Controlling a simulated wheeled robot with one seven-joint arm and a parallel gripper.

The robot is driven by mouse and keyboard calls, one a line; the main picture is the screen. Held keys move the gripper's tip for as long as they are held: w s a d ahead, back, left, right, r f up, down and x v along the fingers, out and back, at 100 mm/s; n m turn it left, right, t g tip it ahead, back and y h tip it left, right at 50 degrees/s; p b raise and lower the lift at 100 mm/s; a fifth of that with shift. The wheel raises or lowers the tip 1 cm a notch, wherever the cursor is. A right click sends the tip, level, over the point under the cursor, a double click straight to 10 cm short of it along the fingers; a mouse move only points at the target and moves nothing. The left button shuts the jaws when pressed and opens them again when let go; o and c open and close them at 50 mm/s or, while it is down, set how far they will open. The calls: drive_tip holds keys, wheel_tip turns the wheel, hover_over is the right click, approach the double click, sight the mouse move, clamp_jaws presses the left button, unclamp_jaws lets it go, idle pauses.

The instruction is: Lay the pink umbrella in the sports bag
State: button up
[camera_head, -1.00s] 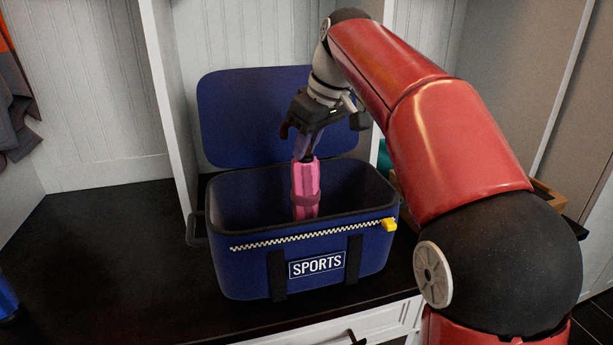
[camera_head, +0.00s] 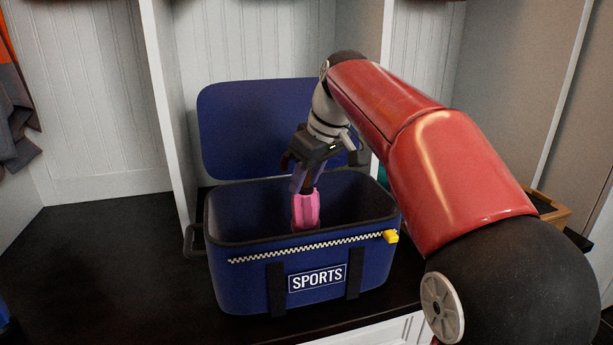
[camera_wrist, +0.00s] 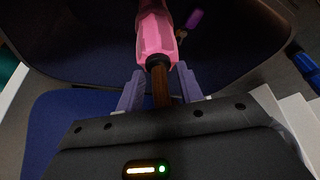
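The pink umbrella (camera_head: 306,211) hangs upright, handle up, with its lower part inside the open blue sports bag (camera_head: 240,280). The bag's front wall hides its lower end. In the wrist view the pink umbrella (camera_wrist: 157,35) points away from me, and its brown handle lies between my gripper's two fingers (camera_wrist: 159,82). My gripper (camera_head: 302,182) is above the bag opening, shut on the handle. The dark bag interior (camera_wrist: 80,45) surrounds the umbrella in the wrist view.
The bag's blue lid (camera_head: 255,130) stands open at the back, close behind my gripper. A yellow tab (camera_head: 391,237) sits at the zip's right end. A small purple thing (camera_wrist: 195,18) shows beyond the umbrella.

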drive_tip(key=p+v, duration=0.4)
drive_tip(key=v, duration=0.8)
drive_tip(key=s+d+f+m+t+h, duration=0.15)
drive_tip(key=s+d+f+m, duration=0.4)
drive_tip(key=s+f, duration=0.65)
drive_tip(key=s+d+f+m+t+h, duration=0.15)
drive_tip(key=s+d+f+m, duration=0.4)
drive_tip(key=s+f, duration=0.6)
drive_tip(key=shift+n+h, duration=0.3)
drive_tip(key=shift+n, duration=0.2)
drive_tip(key=r+p, duration=0.1)
drive_tip(key=r, duration=0.1)
drive_tip(key=r+p, duration=0.3)
drive_tip(key=p, duration=0.1)
drive_tip(key=shift+d+r, duration=0.35)
drive_tip(key=shift+r, duration=0.05)
